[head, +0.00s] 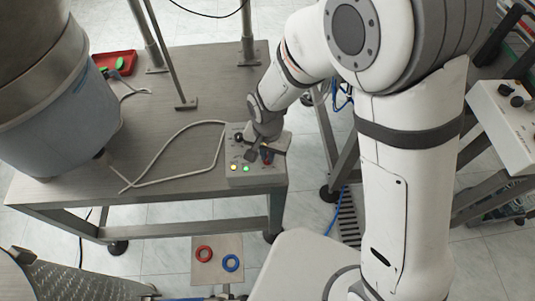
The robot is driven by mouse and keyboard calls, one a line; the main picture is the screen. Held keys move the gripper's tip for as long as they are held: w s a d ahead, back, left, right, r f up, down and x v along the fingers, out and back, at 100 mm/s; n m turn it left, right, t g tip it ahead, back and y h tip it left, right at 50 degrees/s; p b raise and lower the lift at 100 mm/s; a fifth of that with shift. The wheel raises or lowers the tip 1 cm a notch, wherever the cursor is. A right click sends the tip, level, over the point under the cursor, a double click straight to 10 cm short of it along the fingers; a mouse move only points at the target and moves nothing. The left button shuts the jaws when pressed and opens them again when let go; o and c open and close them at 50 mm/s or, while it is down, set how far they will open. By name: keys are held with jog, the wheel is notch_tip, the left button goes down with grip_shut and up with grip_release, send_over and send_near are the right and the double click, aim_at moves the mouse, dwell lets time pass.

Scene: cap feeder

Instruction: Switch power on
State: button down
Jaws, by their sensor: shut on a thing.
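A grey control box (262,177) stands at the right front corner of the metal table.
A large metal bowl feeder (60,115) stands on the left of the table (190,70). A white cable (180,135) runs to the box. Metal posts (247,35) stand behind. A plate with red and blue rings (217,272) lies below in front. Another control box (505,120) is at right.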

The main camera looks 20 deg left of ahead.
aim_at(267, 157)
jog(key=shift+m, duration=0.6)
jog(key=c, duration=1.5)
grip_release()
notch_tip(267, 157, up, 8)
jog(key=shift+f, duration=0.1)
jog(key=w+d+r+t, duration=0.15)
jog(key=d+r, duration=0.45)
jog(key=d, duration=0.6)
jog(key=w+d+r, duration=0.3)
jog(key=d+r, duration=0.2)
jog(key=d, duration=0.7)
jog(key=shift+t, duration=0.55)
jog(key=s+d+r, duration=0.1)
jog(key=s+d, duration=0.1)
jog(key=d, duration=0.1)
jog(key=s+d, duration=0.1)
jog(key=d, duration=0.2)
jog(key=s+d+r, duration=0.1)
jog(key=s+d, duration=0.1)
jog(key=d, duration=0.1)
jog(key=shift+s+d+r, duration=0.2)
jog(key=shift+s+r, duration=0.1)
